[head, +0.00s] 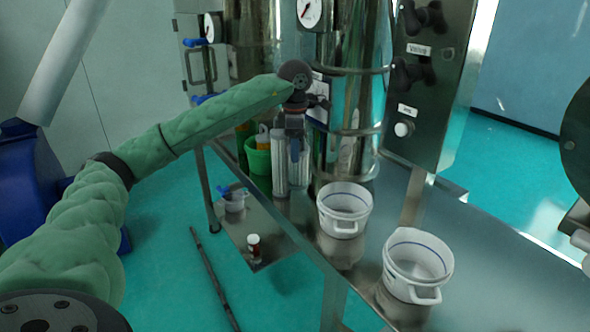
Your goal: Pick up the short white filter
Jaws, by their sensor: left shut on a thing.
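My left gripper (295,152) reaches down from the green-sleeved arm to two pale upright cylinders, with its fingers shut at their top. The right one, which looks like the short white filter (302,172), is at the fingers, and its upper part is partly hidden by them. The other, slightly taller cylinder (279,170) stands close on its left. I cannot tell whether the held filter still touches the table. My right gripper is not in view.
A green container (258,160) with bottles stands left of the cylinders. Tall steel vessels (352,110) rise close behind. Two white buckets (343,222) (417,265) stand on the steel table (500,265). A lower shelf (275,240) holds a small bottle (254,248) and a cup (234,202).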

